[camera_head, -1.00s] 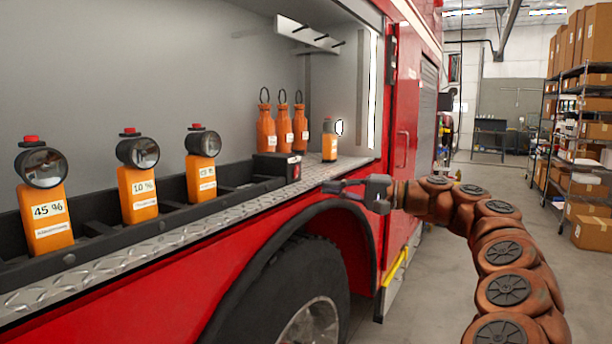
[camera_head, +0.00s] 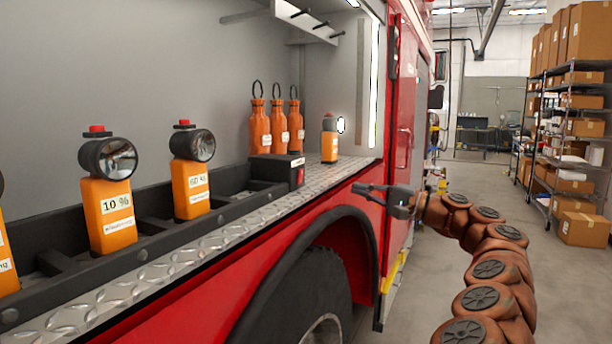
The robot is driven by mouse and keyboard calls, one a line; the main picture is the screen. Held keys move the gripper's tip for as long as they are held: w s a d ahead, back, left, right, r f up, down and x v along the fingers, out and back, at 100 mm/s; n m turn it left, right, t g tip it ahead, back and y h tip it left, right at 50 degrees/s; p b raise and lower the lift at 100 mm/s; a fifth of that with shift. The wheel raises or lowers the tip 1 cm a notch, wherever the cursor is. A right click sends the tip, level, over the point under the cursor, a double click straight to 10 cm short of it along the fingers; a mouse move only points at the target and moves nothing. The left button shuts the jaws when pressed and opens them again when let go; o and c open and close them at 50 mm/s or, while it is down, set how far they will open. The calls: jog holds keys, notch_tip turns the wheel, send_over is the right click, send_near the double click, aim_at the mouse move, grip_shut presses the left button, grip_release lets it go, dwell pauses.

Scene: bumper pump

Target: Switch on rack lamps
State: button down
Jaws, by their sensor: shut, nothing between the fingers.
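Orange lamps with black heads and red top buttons stand upright in the black rack (camera_head: 140,262). One lamp (camera_head: 108,205) is labelled 10 %, and another (camera_head: 190,178) looks labelled 60 %, with small print. A third lamp (camera_head: 6,262) is cut off by the left edge. The lenses of the two full rack lamps look grey, not brightly lit. A separate lamp (camera_head: 330,145) stands on the ledge beyond the rack, its lens bright white. My gripper (camera_head: 357,192) is shut and empty, outside the truck's ledge, right of the rack, apart from every lamp.
The diamond-plate ledge (camera_head: 205,250) runs along the rack's front. A black box with a red switch (camera_head: 299,174) sits at the rack's far end. Several orange bottles (camera_head: 278,126) stand behind it. The wheel arch is below. Floor is clear between truck and shelving (camera_head: 572,140).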

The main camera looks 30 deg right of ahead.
aim_at(302, 173)
jog(key=shift+d, duration=0.1)
jog(key=p+x, duration=0.3)
jog(key=x, duration=1)
jog(key=shift+w+a, duration=0.25)
jog(key=shift+w, duration=0.1)
